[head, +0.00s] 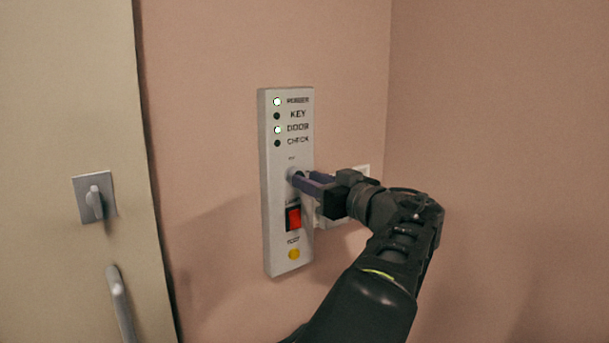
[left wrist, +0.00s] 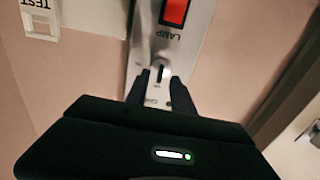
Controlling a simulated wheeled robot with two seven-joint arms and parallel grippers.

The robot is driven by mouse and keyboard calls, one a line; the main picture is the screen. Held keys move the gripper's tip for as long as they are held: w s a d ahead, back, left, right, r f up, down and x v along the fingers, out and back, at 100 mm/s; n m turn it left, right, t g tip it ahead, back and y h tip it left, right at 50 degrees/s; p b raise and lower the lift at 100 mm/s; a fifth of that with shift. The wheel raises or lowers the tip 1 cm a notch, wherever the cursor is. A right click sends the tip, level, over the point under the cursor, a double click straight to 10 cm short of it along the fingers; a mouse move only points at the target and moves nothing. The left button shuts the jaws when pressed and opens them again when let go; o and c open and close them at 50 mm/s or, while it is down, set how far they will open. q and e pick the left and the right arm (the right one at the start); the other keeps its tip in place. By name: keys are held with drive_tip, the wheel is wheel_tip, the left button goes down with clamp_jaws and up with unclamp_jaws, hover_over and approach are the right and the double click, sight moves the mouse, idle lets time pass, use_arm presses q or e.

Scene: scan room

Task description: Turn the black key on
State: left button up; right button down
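A narrow grey control panel (head: 278,225) is mounted on the pink wall. Its key switch (head: 293,173) sits at mid-height, partly hidden by my left gripper (head: 305,181). In the left wrist view the black key (left wrist: 160,73) shows as a small dark upright piece, with the panel seen upside down. The fingers of my left gripper (left wrist: 157,78) are apart, one on each side of the key, with a gap visible around it. On the panel, the top light and the DOOR light glow; the KEY and CHECK lights are dark. My right gripper is not in view.
A red lamp switch (head: 293,217) and a yellow button (head: 294,254) are just below the key. A white box (head: 361,172) is on the wall behind my gripper. A door with a latch (head: 94,198) and handle (head: 121,303) stands at the left.

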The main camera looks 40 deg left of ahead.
use_arm(q)
drive_tip(key=shift+x, duration=1.15)
clamp_jaws()
